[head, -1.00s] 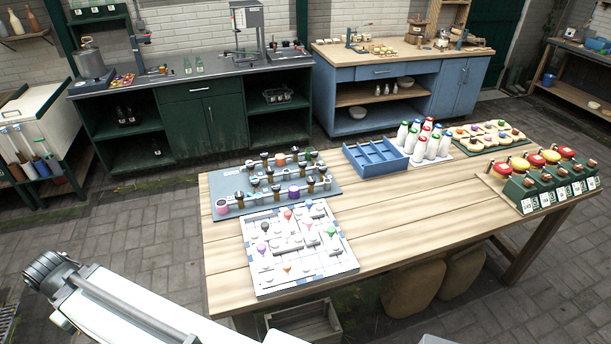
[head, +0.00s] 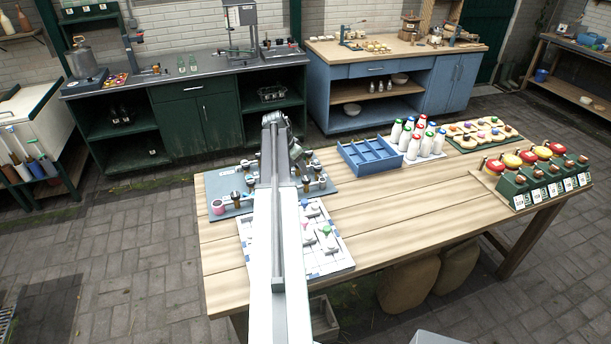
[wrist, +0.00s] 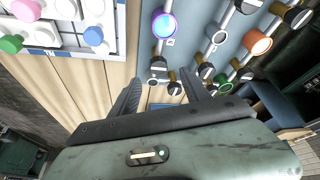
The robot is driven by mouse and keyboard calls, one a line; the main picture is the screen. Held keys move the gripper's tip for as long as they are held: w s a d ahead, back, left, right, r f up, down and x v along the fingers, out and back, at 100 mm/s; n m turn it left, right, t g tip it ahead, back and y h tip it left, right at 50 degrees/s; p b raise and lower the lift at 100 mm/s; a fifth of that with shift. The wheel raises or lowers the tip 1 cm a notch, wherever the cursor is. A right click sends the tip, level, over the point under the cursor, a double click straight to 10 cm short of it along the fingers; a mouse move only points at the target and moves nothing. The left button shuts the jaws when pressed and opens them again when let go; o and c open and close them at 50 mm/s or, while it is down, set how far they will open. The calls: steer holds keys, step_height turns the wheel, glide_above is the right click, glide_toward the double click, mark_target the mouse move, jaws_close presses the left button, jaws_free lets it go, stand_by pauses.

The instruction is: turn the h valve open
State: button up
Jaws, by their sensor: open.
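A blue-grey valve board (head: 232,184) lies at the far left of the table, partly hidden by my arm in the head view. It carries pale pipes, brass-stemmed black valve handles and coloured round caps. In the wrist view the board (wrist: 188,55) shows a purple cap (wrist: 164,25), an orange cap (wrist: 258,42) and several black handles, including one (wrist: 175,86) near the fingers. I cannot read which valve is h. My gripper (wrist: 160,90) is open and empty, its two dark fingers apart over the board's edge. Its fingertips are not clear in the head view.
A white peg board (head: 336,254) with coloured pegs lies in front of the valve board. A blue divided tray (head: 369,158), white bottles (head: 412,140) and a rack of red- and yellow-topped green boxes (head: 537,178) stand further right. The table's middle front (head: 420,220) is bare.

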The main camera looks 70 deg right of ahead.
mark_target(306, 178)
steer(key=b+x, duration=0.7)
steer(key=shift+s+d+f, duration=0.15)
steer(key=shift+s+d, duration=0.05)
steer(key=shift+s, duration=0.05)
steer(key=shift+s+d+f, duration=0.15)
steer(key=shift+d+f, duration=0.05)
steer(key=shift+f, duration=0.1)
steer(key=shift+r, duration=0.1)
